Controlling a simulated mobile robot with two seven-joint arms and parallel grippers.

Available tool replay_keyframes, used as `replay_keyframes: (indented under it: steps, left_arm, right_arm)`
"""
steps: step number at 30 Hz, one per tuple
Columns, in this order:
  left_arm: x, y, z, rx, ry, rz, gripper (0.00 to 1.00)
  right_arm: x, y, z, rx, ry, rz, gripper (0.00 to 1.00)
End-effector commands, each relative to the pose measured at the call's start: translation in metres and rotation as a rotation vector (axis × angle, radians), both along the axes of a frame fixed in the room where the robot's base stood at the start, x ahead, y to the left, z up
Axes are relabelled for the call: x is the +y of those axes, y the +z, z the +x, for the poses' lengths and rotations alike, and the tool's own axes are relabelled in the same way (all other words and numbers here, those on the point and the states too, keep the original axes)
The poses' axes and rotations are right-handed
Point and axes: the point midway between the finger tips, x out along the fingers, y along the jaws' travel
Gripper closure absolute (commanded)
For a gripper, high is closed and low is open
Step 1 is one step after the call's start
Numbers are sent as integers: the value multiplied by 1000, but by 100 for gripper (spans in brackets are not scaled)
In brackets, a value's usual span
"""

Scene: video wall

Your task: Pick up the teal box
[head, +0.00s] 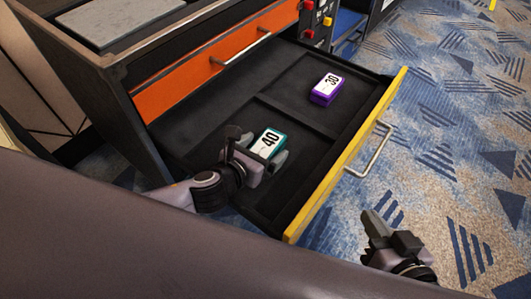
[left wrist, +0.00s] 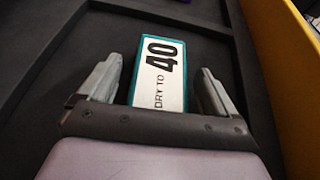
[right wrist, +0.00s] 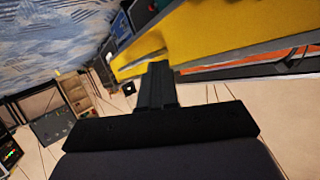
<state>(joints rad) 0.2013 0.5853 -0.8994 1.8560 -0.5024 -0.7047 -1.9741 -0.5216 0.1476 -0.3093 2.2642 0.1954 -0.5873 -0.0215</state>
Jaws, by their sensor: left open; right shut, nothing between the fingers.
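The teal box (head: 268,143) has a white top marked 40. It lies in the near compartment of the open drawer (head: 290,226). My left gripper (head: 262,146) is open right at the box. In the left wrist view the teal box (left wrist: 158,75) sits between the two spread fingers of the left gripper (left wrist: 158,85), with a gap on each side. My right gripper (head: 385,225) is outside the drawer, to the right of its yellow front. In the right wrist view its fingers (right wrist: 158,85) are together and hold nothing.
A purple box (head: 327,89) marked 30 lies in the drawer's far compartment, past a low divider (head: 292,112). The yellow drawer front (head: 350,147) has a metal handle (head: 372,152). An orange closed drawer (head: 190,82) is above. Patterned carpet (head: 450,110) is open floor at right.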

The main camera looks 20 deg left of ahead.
Motion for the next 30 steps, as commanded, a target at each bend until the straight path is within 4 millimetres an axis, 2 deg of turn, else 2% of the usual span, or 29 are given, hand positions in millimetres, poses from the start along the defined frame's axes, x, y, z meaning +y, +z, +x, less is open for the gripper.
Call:
replay_keyframes:
  steps: [3,9,11,15,25,30]
  left_arm:
    - [-2,-3,7,0,0,0,8]
    - [-2,-2,7,1,0,-1,8]
    - [-2,-2,7,1,0,-1,25]
    - [-2,-2,6,1,0,-1,70]
    - [-2,0,7,-1,0,-1,71]
    - [1,7,8,-1,1,-1,71]
  right_arm:
    - [3,-1,1,1,4,16,100]
    - [3,0,1,2,5,17,100]
    - [3,0,1,2,5,17,100]
    - [3,0,1,2,5,17,100]
    - [2,1,1,1,4,15,100]
    - [-1,8,1,-8,-2,-10,100]
